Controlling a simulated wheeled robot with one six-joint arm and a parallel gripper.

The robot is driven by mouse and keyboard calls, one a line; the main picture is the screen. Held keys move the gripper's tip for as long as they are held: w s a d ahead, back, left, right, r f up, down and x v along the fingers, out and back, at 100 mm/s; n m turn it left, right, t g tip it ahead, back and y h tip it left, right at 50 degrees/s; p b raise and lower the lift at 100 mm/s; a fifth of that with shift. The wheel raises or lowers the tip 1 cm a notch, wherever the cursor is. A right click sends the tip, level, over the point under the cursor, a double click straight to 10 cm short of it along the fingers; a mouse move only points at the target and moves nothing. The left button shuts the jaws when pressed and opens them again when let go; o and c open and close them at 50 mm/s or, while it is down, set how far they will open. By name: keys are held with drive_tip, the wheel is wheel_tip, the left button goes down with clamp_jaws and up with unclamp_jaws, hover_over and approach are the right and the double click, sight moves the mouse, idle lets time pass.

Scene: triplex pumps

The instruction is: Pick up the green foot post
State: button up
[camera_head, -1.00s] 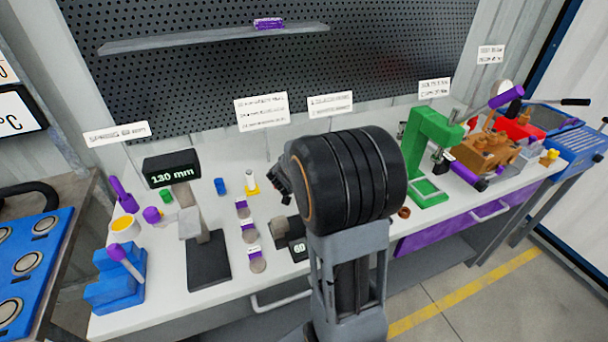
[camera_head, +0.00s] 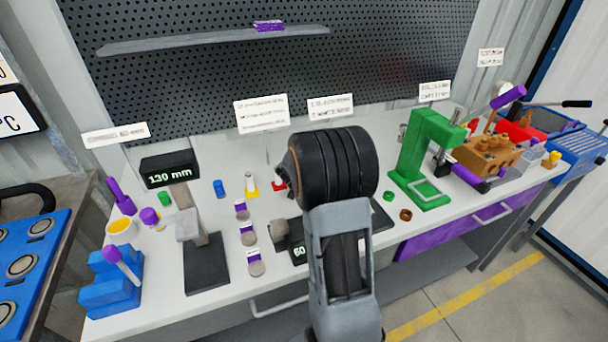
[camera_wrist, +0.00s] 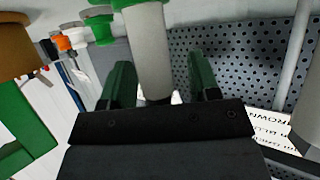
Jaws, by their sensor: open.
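In the wrist view a pale grey post (camera_wrist: 150,50) stands between the two dark green fingers of my gripper (camera_wrist: 160,80), with a gap visible on both sides. A green foot (camera_wrist: 128,3) shows at its upper end, at the picture's top edge. My gripper is open and not closed on the post. In the head view my black wrist hides the gripper's fingers and this post.
A second green part (camera_wrist: 101,28) lies close beside the post. The green press (camera_head: 425,160), green ring (camera_head: 388,196) and brown ring (camera_head: 405,214) are to the right.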

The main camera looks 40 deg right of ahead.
drive_tip(key=shift+c, duration=0.4)
clamp_jaws()
drive_tip(key=shift+r, duration=0.1)
